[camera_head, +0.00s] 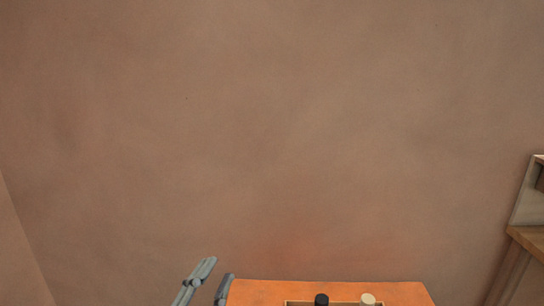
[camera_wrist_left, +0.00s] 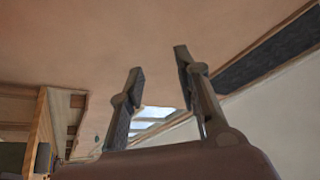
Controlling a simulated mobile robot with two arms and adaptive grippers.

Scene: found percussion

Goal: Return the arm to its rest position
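My left gripper (camera_head: 213,284) shows at the bottom edge of the head view, left of the orange table, with its fingers pointing up. In the left wrist view its two fingers (camera_wrist_left: 160,66) stand apart with nothing between them, so it is open and empty. The rest of the left arm is hidden below the head view's frame. My right gripper is not in either view.
An orange table (camera_head: 270,290) stands at the bottom of the head view. On it, a black round-topped thing (camera_head: 321,299) and a cream one (camera_head: 368,298) show near a tray-like edge. Wooden furniture (camera_head: 528,238) stands at right. A bare brown wall (camera_head: 270,130) fills the rest.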

